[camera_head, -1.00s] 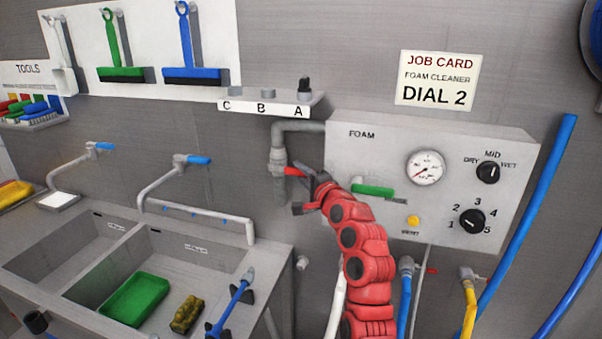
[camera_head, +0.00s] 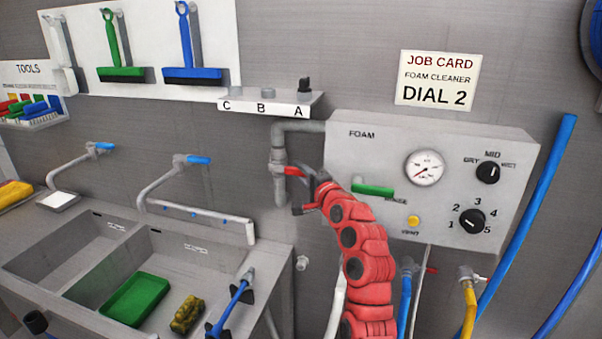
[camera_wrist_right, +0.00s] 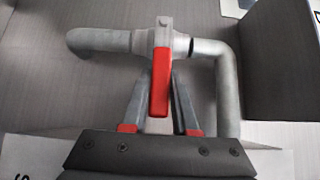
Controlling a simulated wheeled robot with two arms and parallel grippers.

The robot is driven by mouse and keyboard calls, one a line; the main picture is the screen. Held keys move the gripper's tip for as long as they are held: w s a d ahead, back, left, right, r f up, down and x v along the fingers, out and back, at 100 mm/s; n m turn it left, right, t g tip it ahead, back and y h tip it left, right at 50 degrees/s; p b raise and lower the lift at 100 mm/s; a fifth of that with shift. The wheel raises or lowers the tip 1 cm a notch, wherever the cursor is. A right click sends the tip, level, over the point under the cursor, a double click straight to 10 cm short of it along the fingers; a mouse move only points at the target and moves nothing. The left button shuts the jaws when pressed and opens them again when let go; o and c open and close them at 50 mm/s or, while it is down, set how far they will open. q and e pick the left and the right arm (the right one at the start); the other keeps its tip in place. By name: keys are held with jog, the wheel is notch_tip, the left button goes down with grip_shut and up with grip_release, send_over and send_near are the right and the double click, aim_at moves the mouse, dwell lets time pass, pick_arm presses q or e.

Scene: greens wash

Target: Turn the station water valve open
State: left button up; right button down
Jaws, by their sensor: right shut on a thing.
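The station water valve is a grey pipe fitting with a red lever handle (camera_head: 293,171), left of the foam panel in the head view. In the right wrist view the red lever (camera_wrist_right: 161,82) points down from the valve body (camera_wrist_right: 163,42) towards my gripper. My right gripper (camera_head: 312,190) is at the lever's free end in the head view. In the right wrist view its two fingers (camera_wrist_right: 160,105) stand on either side of the lever, shut on it. The lever sticks out sideways across the vertical pipe. My left gripper is not in view.
The foam panel (camera_head: 360,150) juts from the wall right of the valve, with a green lever (camera_head: 373,190), gauge (camera_head: 424,168) and dials. A shelf (camera_head: 290,105) marked C, B, A is above. Sinks (camera_head: 150,245) lie lower left. Hoses (camera_head: 530,210) hang at right.

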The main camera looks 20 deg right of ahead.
jog(key=shift+r+n+g+p, duration=0.35)
jog(key=shift+r+n+g, duration=0.05)
jog(key=shift+r, duration=0.1)
jog(key=shift+a+r+n+g+h, duration=0.1)
jog(key=shift+r+n+g+h, duration=0.25)
jog(key=shift+r, duration=0.2)
jog(key=shift+w+a+r+n+g, duration=0.1)
jog(key=shift+w+r+n+g, duration=0.05)
jog(key=shift+r+n+g, duration=0.35)
jog(key=shift+w+a+r+n+g+h+b, duration=0.15)
jog(key=shift+a+r+n+g+h+b, duration=0.05)
jog(key=shift+r+n+g+h+b, duration=0.25)
jog(key=shift+w+a+r+n+g+h+b, duration=0.1)
jog(key=shift+a+r+n+g+h+b, duration=0.15)
jog(key=shift+r+n+g+b, duration=0.2)
jog(key=shift+f, duration=0.1)
jog(key=c, duration=0.7)
grip_release()
